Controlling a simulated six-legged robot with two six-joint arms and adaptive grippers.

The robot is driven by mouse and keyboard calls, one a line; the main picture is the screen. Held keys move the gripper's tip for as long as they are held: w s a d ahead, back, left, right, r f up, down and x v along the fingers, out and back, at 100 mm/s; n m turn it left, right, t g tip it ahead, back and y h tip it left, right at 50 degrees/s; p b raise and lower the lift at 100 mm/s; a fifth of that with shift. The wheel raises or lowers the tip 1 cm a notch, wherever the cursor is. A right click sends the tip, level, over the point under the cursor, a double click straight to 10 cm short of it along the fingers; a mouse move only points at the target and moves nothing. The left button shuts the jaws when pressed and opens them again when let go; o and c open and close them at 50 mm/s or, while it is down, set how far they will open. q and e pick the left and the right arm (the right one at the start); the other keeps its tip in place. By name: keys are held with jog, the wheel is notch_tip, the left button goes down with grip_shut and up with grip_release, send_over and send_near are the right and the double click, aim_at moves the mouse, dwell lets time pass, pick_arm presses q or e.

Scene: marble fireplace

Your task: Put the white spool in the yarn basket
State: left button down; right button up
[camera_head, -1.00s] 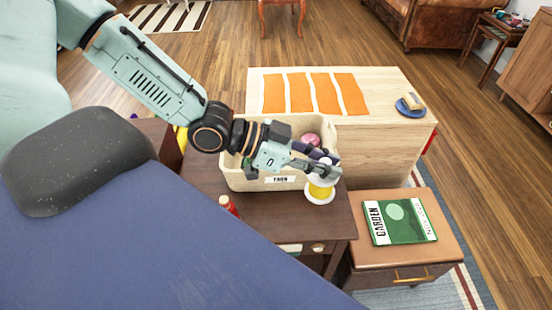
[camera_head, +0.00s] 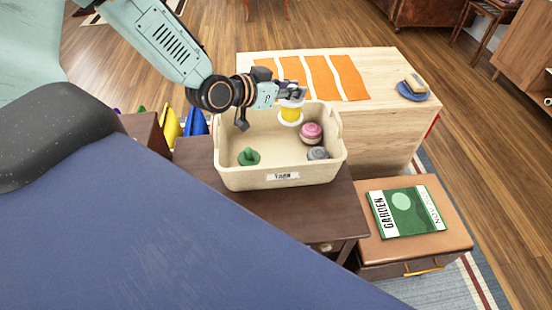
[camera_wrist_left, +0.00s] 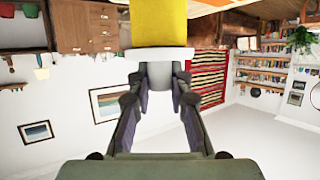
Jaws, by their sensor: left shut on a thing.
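The white spool (camera_head: 291,111) is wound with yellow thread and has white ends. My left gripper (camera_head: 294,95) is shut on its upper end and holds it upright over the back part of the yarn basket. In the left wrist view the spool (camera_wrist_left: 160,25) sits between the fingertips (camera_wrist_left: 160,80), its yellow part beyond a white flange. The yarn basket (camera_head: 235,180) is a cream bin with a label on its front, standing on a dark wooden table. Inside are a pink ball (camera_head: 311,131), a grey ball (camera_head: 318,153) and a green item (camera_head: 248,156). My right gripper is not in view.
A light wooden chest (camera_head: 375,130) with an orange striped cloth (camera_head: 345,75) stands behind the basket. A green garden book (camera_head: 408,213) lies on a brown stool at right. The table (camera_head: 300,215) is bare in front of the basket.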

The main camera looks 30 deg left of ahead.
pick_arm(q)
jog(key=w+a+n+g+y+b, duration=0.2)
jog(key=a+n+g+y+b, duration=0.2)
jog(key=a+n+y, duration=0.55)
jog(key=w+a+n+g+y+b, duration=0.35)
jog(key=a+n+y, duration=0.35)
jog(key=a, duration=0.6)
jog(key=s+d+f+n+g+b, duration=0.5)
jog(key=s+d+f+n+g, duration=0.3)
jog(key=s+n+g, duration=0.15)
jog(key=shift+m+y, duration=0.35)
jog(key=shift+m, duration=0.15)
jog(key=f+b, duration=0.1)
jog(key=f, duration=0.2)
jog(key=f+b, duration=0.1)
jog(key=f, duration=0.2)
jog(key=f+b, duration=0.2)
jog(key=f, duration=0.1)
jog(key=shift+w+d+f, duration=0.1)
jog(key=shift+w+f, duration=0.05)
jog(key=shift+w, duration=0.3)
